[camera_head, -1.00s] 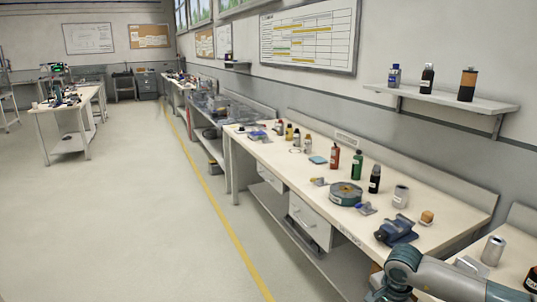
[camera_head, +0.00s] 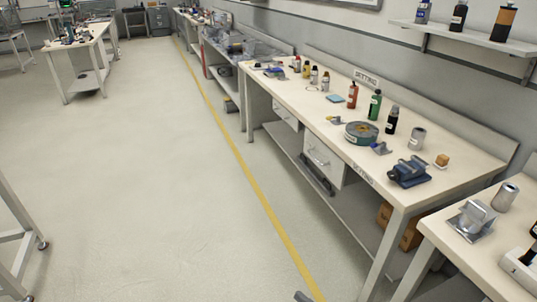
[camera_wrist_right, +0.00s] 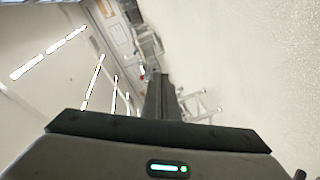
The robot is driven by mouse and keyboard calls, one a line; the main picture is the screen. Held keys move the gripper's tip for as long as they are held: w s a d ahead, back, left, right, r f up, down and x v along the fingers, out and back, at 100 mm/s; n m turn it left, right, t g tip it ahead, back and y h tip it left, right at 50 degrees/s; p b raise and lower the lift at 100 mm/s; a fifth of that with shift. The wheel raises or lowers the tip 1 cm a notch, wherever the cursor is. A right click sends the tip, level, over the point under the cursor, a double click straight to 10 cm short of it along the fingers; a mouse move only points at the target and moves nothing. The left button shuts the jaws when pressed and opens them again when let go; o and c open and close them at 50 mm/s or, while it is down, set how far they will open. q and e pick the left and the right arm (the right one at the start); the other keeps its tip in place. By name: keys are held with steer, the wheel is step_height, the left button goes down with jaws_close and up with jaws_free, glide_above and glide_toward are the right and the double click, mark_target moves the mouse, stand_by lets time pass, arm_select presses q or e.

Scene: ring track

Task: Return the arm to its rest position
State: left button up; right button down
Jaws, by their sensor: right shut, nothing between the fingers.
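My right gripper shows in the right wrist view (camera_wrist_right: 162,92), its dark fingers together with nothing between them. Beyond the fingers, that view shows a tilted room with pale walls, bright ceiling lights and some furniture. In the head view only a small dark piece, which looks like the tip of my right gripper (camera_head: 302,296), shows at the bottom edge, over the floor near the yellow line. It touches nothing that I can see. The rest of my right arm is out of the head view. My left gripper is in neither view.
A long workbench (camera_head: 468,176) on the right carries bottles, a green round thing (camera_head: 361,133) and a blue vise (camera_head: 408,172). A nearer bench (camera_head: 455,243) stands at lower right. A metal frame (camera_head: 22,233) stands at left. The floor between is clear.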

steer(key=s+d+f+m+g+h, duration=0.1)
steer(key=s+d+f+m+h, duration=0.2)
steer(key=s+f+m, duration=0.4)
steer(key=s+d+f+m+g+h, duration=0.1)
steer(key=s+d+f+m+h, duration=0.25)
steer(key=s+f, duration=0.45)
steer(key=s+f+m+g+h, duration=0.1)
steer(key=s+f+m+g, duration=0.3)
steer(key=s+f, duration=0.7)
steer(key=shift+s+m, duration=1.05)
steer(key=shift+m, duration=0.2)
steer(key=shift+f, duration=0.1)
